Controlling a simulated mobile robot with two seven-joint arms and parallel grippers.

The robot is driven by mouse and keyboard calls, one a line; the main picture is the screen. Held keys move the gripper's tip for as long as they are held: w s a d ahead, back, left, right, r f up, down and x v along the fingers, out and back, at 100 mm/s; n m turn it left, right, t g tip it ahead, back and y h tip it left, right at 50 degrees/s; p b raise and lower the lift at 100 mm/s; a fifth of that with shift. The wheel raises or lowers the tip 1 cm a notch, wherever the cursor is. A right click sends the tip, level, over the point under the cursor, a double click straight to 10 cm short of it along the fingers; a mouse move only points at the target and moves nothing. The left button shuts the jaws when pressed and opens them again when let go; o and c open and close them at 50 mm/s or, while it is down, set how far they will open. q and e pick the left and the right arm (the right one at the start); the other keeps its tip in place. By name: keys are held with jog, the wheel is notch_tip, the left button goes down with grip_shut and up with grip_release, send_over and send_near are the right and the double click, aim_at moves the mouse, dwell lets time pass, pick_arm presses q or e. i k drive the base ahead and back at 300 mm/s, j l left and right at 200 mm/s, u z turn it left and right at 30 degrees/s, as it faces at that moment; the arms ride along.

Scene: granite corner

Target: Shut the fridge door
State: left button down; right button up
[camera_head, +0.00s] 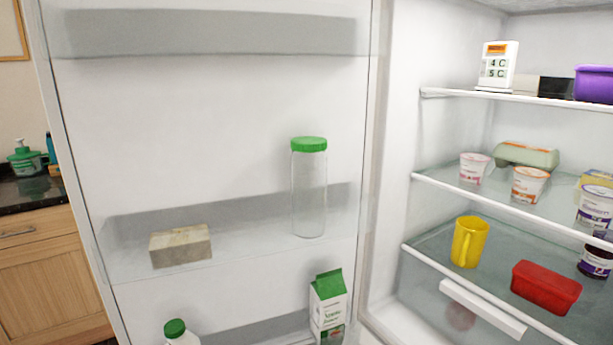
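The fridge door (210,110) stands wide open and fills the left and middle of the head view, with its inner side facing me. Its shelves hold a glass jar with a green lid (309,190), a pale block-shaped packet (180,246), a carton with a green top (328,303) and a bottle with a green cap (176,331), cut off by the lower edge. The open fridge interior (405,100) is on the right. Neither of my grippers is in view.
Inside the fridge, shelves hold a thermometer (497,65), a purple container (594,83), yogurt cups (529,185), an egg carton (526,155), a yellow mug (468,242) and a red container (545,287). A wooden cabinet (50,265) with a dark countertop stands beyond the door's left edge.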

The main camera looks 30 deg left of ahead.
aim_at(161, 115)
jog(key=k+j+z, duration=0.15)
jog(key=k+j, duration=0.25)
jog(key=j, duration=0.2)
jog(key=k+j+z, duration=0.1)
jog(key=k+j, duration=0.3)
jog(key=j, duration=0.15)
jog(key=k+j+z, duration=0.2)
jog(key=j, duration=0.15)
jog(key=k+j+z, duration=0.15)
jog(key=j, duration=0.2)
jog(key=k+j+z, duration=0.15)
jog(key=j, duration=0.25)
jog(key=k+j+z, duration=0.2)
jog(key=j, duration=0.25)
jog(key=j+z, duration=0.25)
jog(key=j, duration=0.6)
jog(key=j+z, duration=0.3)
jog(key=j, duration=0.55)
jog(key=i+j+z, duration=0.15)
jog(key=j, duration=0.25)
jog(key=j+z, duration=0.15)
jog(key=j, duration=0.25)
jog(key=i+j, duration=0.1)
jog(key=j, duration=0.2)
jog(key=i+j+z, duration=0.2)
jog(key=j, duration=0.35)
jog(key=i, duration=0.05)
